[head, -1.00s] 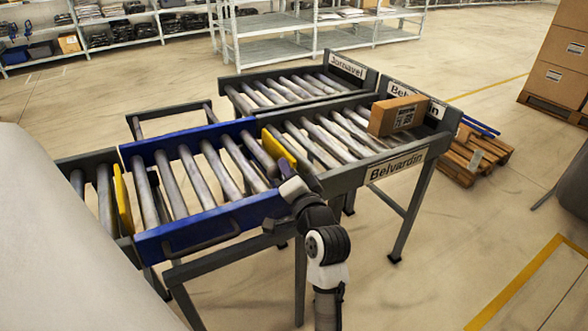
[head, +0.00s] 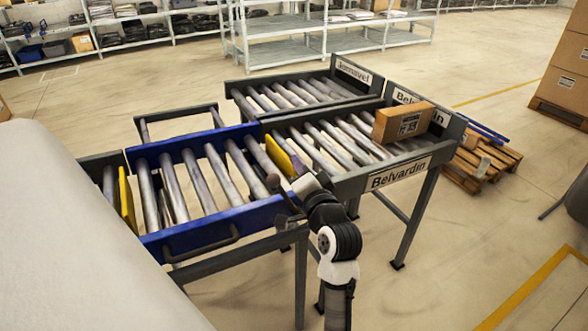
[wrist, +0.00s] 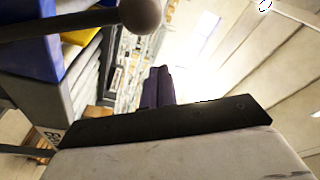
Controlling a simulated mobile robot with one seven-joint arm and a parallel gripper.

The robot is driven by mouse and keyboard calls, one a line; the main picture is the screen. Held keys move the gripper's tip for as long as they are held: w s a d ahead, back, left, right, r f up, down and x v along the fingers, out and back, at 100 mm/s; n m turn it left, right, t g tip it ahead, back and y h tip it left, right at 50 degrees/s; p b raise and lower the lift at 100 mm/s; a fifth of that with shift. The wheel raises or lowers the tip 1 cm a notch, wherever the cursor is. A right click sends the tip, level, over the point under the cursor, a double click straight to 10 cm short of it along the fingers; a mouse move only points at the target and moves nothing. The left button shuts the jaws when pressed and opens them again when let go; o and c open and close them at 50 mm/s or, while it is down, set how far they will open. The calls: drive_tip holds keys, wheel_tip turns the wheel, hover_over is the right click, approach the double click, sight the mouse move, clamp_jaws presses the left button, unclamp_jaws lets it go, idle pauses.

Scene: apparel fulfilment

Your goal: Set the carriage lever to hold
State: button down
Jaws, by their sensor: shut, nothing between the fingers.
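The blue-sided roller carriage (head: 215,230) stands against the end of the front Belvardin roller lane. A dark lever with a round knob (head: 273,182) shows at the carriage's near right corner. In the wrist view the lever's rod and knob (wrist: 140,15) cross the top left, apart from my fingers. My gripper (wrist: 160,75) shows there as two purple fingers side by side, shut and empty. In the head view my wrist (head: 312,190) is just right of the lever, and the fingers are hard to make out. I cannot read the lever's setting.
Yellow plates stand at the carriage's right end (head: 280,155) and left end (head: 126,200). A cardboard box (head: 402,123) sits on the Belvardin lane. The Jornavel lane (head: 290,92) lies behind. A wooden pallet (head: 480,160) is on the floor at right. Open floor lies in front.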

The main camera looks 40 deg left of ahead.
drive_tip(key=b+v, duration=0.2)
drive_tip(key=v, duration=0.7)
drive_tip(key=shift+f, duration=0.2)
drive_tip(key=shift+s, duration=0.15)
